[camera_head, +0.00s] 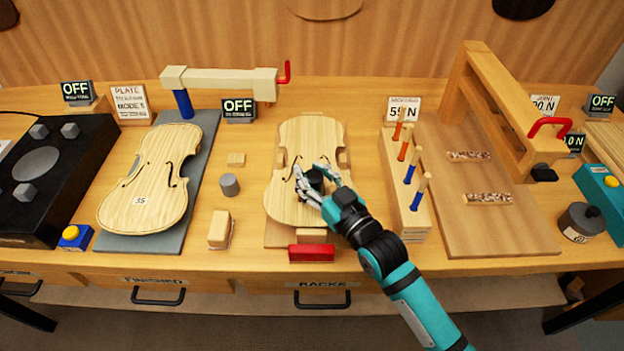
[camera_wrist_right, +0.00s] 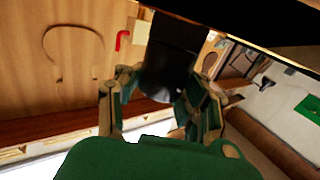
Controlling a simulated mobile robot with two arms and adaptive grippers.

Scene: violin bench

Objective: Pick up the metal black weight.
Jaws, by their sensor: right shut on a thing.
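The black metal weight (camera_head: 314,179) is between the fingers of my right gripper (camera_head: 318,184), above the middle of a pale violin plate (camera_head: 311,135). In the right wrist view the dark cylinder of the weight (camera_wrist_right: 168,62) sits between both fingers of the right gripper (camera_wrist_right: 163,100). The gripper is shut on it. The fingers hide part of the weight in the head view, and I cannot tell whether it touches the plate. My left gripper is not in view.
A second violin plate (camera_head: 150,190) lies on a grey board at left. A small grey cylinder (camera_head: 229,184) and wooden blocks stand between the plates. A rack of colored-handled tools (camera_head: 404,190) is just right of the arm. A dark round canister (camera_head: 580,222) stands far right.

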